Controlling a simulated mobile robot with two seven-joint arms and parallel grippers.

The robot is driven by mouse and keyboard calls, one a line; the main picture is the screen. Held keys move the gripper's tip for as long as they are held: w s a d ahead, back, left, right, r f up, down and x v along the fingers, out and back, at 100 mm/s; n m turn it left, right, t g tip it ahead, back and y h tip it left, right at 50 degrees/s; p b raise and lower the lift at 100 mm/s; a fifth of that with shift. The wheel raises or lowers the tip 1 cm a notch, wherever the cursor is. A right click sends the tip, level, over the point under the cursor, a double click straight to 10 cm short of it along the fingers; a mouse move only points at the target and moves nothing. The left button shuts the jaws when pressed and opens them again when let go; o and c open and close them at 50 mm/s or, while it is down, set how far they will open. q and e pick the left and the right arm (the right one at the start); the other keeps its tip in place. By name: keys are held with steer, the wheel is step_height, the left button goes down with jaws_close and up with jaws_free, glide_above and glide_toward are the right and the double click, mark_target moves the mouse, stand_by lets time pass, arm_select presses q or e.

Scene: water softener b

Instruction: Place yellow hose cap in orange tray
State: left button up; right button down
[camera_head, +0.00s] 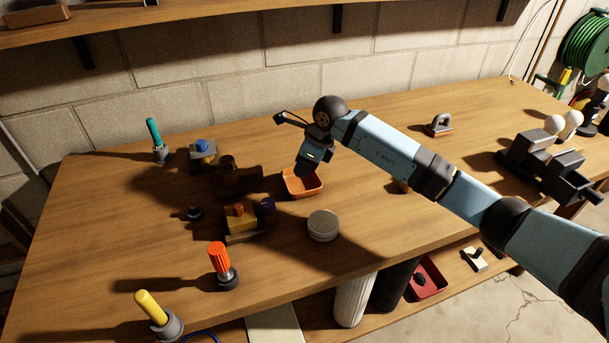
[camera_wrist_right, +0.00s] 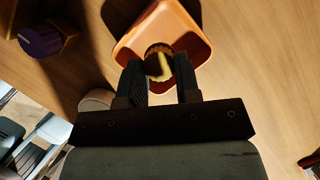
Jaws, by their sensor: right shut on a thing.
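The orange tray (camera_head: 304,192) sits on the wooden bench near its middle and also shows in the right wrist view (camera_wrist_right: 182,24). My right gripper (camera_head: 302,172) is directly over the tray, pointing down. In the right wrist view, its two dark fingers (camera_wrist_right: 160,74) are shut on the yellow hose cap (camera_wrist_right: 161,66), which has a dark ridged rim and a yellow middle. The cap appears over the tray's inside; its exact height above the tray floor cannot be told. In the head view the cap is hidden by the gripper. My left gripper is not in view.
A round pale-lidded tin (camera_head: 323,225) stands in front of the tray. Brass fittings (camera_head: 240,218) sit to its left, with a red-handled tool (camera_head: 219,260) nearer the front edge. A dark vise (camera_head: 545,165) is at the right. The bench right of the tray is mostly clear.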

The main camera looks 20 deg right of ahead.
mark_target(304, 186)
steer(key=shift+f, duration=2)
steer(key=shift+f, duration=0.1)
steer(key=c, duration=1.1)
jaws_free()
steer(key=shift+r, duration=0.35)
steer(key=v, duration=1.1)
steer(key=shift+s+d+r, duration=0.15)
steer(key=shift+r, duration=0.15)
